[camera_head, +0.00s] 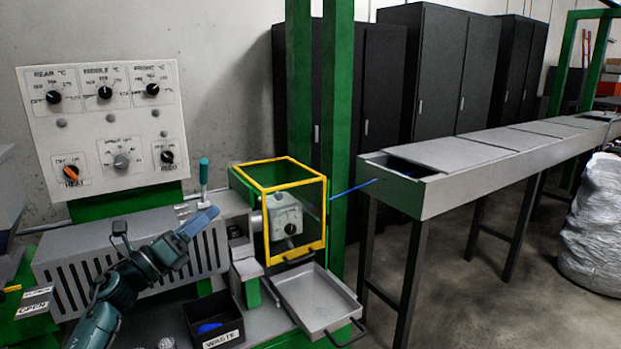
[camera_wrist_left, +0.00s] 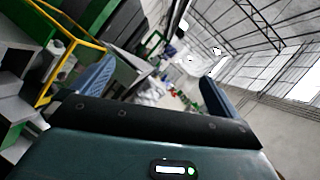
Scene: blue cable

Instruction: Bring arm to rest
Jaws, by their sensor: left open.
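My left arm comes in from the lower left in the head view. Its gripper (camera_head: 200,220), with blue fingers, is raised in front of the grey slotted housing, left of the yellow-framed guard (camera_head: 296,215). In the left wrist view the two blue fingers of this gripper (camera_wrist_left: 154,88) stand wide apart with nothing between them. The blue cable (camera_head: 352,188) runs from the guard to the end of the long grey trough (camera_head: 490,155), apart from the gripper. My right gripper is not in view.
A control panel (camera_head: 108,125) with knobs stands behind the arm. A black waste bin (camera_head: 213,322) holds a blue scrap below the gripper. A grey metal tray (camera_head: 314,300) lies below the guard. A teal-handled lever (camera_head: 203,172) rises just behind the gripper.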

